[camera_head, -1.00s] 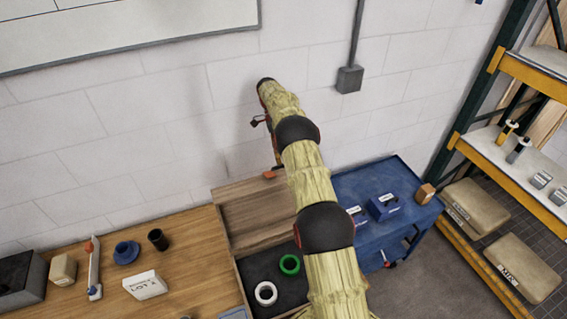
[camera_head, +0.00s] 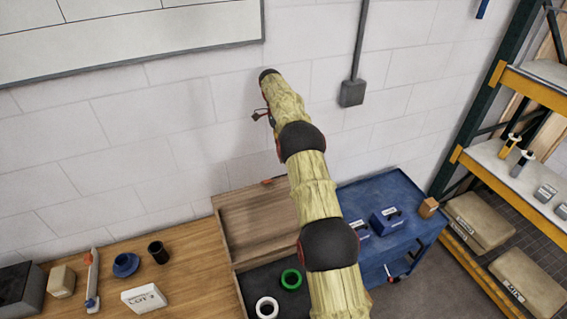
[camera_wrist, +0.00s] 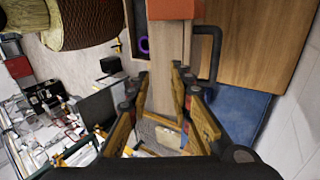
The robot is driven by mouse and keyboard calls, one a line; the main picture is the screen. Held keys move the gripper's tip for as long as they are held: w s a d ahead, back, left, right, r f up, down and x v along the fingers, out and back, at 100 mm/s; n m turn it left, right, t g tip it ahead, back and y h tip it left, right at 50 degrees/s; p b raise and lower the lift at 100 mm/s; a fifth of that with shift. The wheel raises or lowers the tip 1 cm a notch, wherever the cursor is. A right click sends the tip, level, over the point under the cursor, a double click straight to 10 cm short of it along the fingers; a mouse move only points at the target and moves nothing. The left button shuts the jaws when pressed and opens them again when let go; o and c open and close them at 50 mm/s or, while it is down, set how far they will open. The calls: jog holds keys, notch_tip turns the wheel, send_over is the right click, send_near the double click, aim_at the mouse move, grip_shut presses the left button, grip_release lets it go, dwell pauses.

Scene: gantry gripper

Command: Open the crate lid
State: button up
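The wooden crate (camera_head: 238,283) stands at the right end of the bench with its dark interior exposed. Its lid (camera_head: 255,222) is raised and tilted back toward the wall. A small orange tab (camera_head: 268,181) shows at the lid's upper edge. In the wrist view, my gripper (camera_wrist: 162,72) has its two fingers apart, with a strip of wood (camera_wrist: 167,52) seen beyond and between them. A dark handle-like bar (camera_wrist: 208,50) is right of the fingers, beside a broad wooden surface (camera_wrist: 260,40). I cannot tell whether the fingers touch anything.
A green ring (camera_head: 291,279) and white ring (camera_head: 267,307) lie inside the crate. A blue ring part (camera_head: 126,265), black cup (camera_head: 158,252) and white box (camera_head: 143,298) stand on the bench.

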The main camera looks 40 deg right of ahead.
jog(key=s+r+b, duration=0.1)
jog(key=s+r+t+b, duration=0.1)
jog(key=r+b, duration=0.1)
jog(key=shift+a+r, duration=0.1)
jog(key=shift+a, duration=0.1)
jog(key=c, duration=0.4)
jog(key=shift+f+n+t+b, duration=0.2)
jog(key=shift+n+t+b, duration=0.2)
jog(key=shift+n+b, duration=0.25)
grip_shut()
jog(key=w+d+f+n+t+h+b, duration=0.25)
jog(key=w+f+n+t, duration=0.55)
jog(key=n, duration=0.9)
notch_tip(320, 180, down, 7)
jog(key=a+p, duration=0.1)
jog(key=p, duration=0.3)
jog(key=shift+s+g, duration=0.2)
jog(key=shift+g, duration=0.2)
